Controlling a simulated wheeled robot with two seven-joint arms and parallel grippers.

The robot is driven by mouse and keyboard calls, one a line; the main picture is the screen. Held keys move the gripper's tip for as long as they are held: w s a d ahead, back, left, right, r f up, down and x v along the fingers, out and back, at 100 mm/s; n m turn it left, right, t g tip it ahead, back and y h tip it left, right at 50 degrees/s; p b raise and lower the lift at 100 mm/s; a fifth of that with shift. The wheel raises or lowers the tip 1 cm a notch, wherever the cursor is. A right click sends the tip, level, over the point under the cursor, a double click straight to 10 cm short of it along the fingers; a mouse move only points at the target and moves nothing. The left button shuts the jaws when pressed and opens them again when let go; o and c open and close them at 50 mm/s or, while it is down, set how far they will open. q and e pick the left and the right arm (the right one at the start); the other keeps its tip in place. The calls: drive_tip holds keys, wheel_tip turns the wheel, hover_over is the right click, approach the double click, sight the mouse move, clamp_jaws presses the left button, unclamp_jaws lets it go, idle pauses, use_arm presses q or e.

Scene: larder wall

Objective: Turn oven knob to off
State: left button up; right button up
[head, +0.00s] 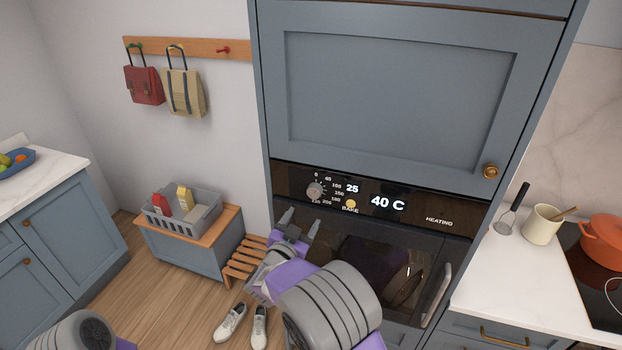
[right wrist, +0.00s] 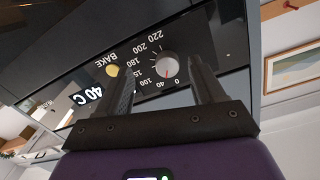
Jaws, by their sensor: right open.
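The grey round oven knob (head: 315,190) sits on the black control panel, ringed by numbers from 0 to 220. In the right wrist view the knob (right wrist: 167,65) shows a red mark pointing close to 40. The display (head: 388,203) reads 40 C, with a smaller 25 and the word HEATING. My right gripper (head: 300,223) is open just below the knob in the head view. In the right wrist view its fingers (right wrist: 161,68) appear on either side of the knob, without clear contact. My left gripper is out of view.
A yellow BAKE button (head: 351,204) is right of the knob. The oven door (head: 385,255) with its handle (head: 437,295) is below. A grey crate (head: 175,226) stands on a bench at left, and white shoes (head: 230,323) lie on the floor.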

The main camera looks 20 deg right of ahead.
sight(313, 194)
drive_tip(key=shift+m+h, duration=0.4)
drive_tip(key=shift+m, duration=0.1)
drive_tip(key=w+d+r, duration=0.1)
drive_tip(key=w, duration=0.1)
drive_tip(key=w+d+r, duration=0.1)
drive_tip(key=w+d, duration=0.1)
drive_tip(key=w+d+r+p, duration=0.1)
drive_tip(key=shift+w+d, duration=0.15)
drive_tip(key=shift+w, duration=0.25)
drive_tip(key=c, duration=1.1)
drive_tip(key=shift+o, duration=0.2)
drive_tip(key=shift+r+n+p, duration=0.2)
drive_tip(key=shift+n+p, duration=1.35)
drive_tip(key=shift+n, duration=0.05)
drive_tip(key=shift+f+n+p, duration=0.1)
drive_tip(key=shift+n+p, duration=0.85)
drive_tip(key=shift+n, duration=0.45)
